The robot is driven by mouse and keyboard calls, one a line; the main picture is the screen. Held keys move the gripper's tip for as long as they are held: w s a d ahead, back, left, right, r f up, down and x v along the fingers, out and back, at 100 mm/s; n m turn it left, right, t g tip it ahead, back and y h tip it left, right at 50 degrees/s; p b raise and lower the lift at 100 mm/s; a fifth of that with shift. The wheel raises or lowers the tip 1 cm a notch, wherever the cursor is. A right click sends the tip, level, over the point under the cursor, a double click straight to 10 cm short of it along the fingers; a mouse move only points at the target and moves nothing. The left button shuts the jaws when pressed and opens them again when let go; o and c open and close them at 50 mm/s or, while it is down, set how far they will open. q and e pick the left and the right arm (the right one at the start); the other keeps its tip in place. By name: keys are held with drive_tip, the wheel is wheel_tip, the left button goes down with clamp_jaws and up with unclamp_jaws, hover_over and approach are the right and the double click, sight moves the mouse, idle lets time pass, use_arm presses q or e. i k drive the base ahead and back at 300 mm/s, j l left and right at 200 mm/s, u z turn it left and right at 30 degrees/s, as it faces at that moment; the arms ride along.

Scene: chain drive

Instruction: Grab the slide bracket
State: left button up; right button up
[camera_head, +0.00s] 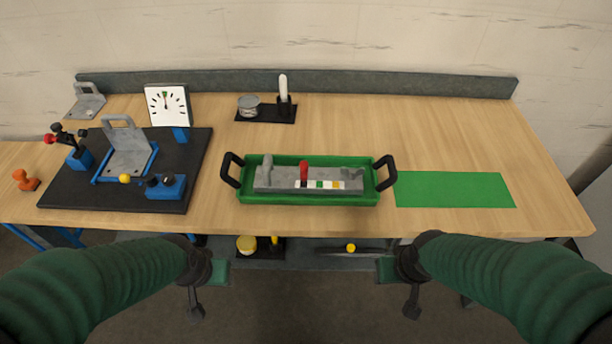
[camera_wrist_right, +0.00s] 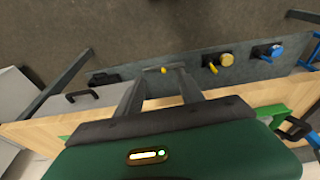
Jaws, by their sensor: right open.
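A grey bracket with a loop handle (camera_head: 128,150) stands tilted on a blue-edged mount on the black board at the left. A second, smaller grey bracket with a handle (camera_head: 87,101) sits at the back left corner of the table. I cannot tell for certain which one is the slide bracket. My left gripper (camera_head: 196,305) hangs in front of the table edge, away from both; its jaws are not clear. My right gripper (camera_head: 411,300) also hangs in front of the table, farther right; in the right wrist view its fingers (camera_wrist_right: 160,82) are apart with nothing between them.
A green tray (camera_head: 310,199) with black handles holds a grey part in the middle. A green mat (camera_head: 455,190) lies at the right. A dial (camera_head: 167,105) stands behind the black board (camera_head: 75,195). A lower shelf holds yellow-topped items (camera_head: 246,244).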

sight(269, 178)
drive_tip(key=i+l+u, duration=0.15)
drive_tip(key=i+u, duration=0.3)
drive_tip(key=i, duration=0.4)
